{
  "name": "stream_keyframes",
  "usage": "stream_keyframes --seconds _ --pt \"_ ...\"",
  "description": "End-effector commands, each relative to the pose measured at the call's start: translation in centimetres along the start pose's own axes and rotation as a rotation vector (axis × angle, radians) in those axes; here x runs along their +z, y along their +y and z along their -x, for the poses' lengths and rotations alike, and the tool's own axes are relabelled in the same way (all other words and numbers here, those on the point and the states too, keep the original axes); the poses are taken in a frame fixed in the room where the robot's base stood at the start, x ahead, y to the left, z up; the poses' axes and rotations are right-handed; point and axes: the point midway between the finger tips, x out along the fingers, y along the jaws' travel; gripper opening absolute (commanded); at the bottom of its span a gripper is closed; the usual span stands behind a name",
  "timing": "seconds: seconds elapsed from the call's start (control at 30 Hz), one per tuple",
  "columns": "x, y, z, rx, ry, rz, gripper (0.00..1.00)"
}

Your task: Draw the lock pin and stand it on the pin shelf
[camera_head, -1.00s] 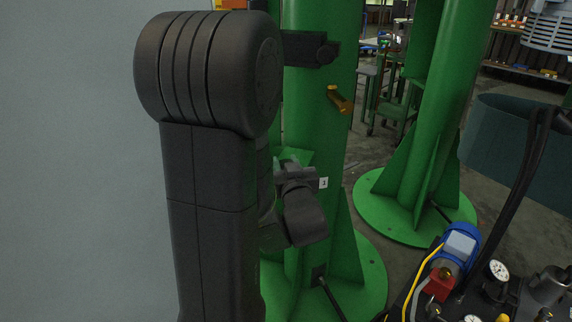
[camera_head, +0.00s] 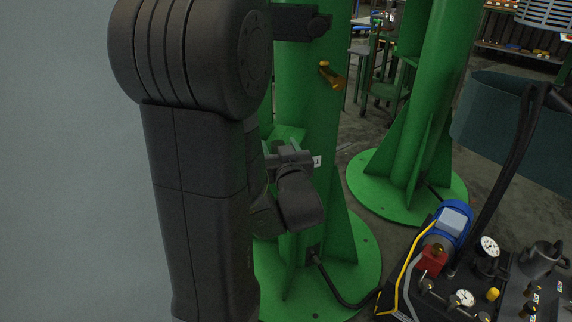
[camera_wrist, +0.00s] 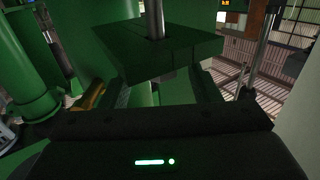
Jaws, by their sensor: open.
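In the wrist view a bare metal rod, apparently the lock pin (camera_wrist: 154,18), stands upright through or on a green plate (camera_wrist: 160,46). I cannot tell whether this plate is the pin shelf. A short grey piece shows just under its front edge. My gripper (camera_wrist: 162,88) is open, with one finger on each side below the plate, and I see nothing clamped. In the head view my gripper (camera_head: 288,158) is beside the green column (camera_head: 305,110), near a small green ledge (camera_head: 288,133). My arm hides part of the column, and the pin cannot be made out there.
A brass fitting (camera_head: 331,75) sticks out of the column. A second green column (camera_head: 425,100) stands behind to the right. A pump unit with a blue motor (camera_head: 452,222), gauges and hoses stands at lower right. A pale wall (camera_head: 60,160) fills the left.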

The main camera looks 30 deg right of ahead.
Motion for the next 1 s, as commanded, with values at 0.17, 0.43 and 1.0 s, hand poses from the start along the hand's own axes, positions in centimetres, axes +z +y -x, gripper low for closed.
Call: stream_keyframes --seconds 0.17,0.43,1.0 --pt "0.1 0.1 3.5 0.006 0.001 -0.001 0.56" --pt "0.0 0.1 7.8 0.006 0.001 -0.001 0.56" --pt "0.0 0.0 12.2 0.002 0.002 -0.001 0.56"
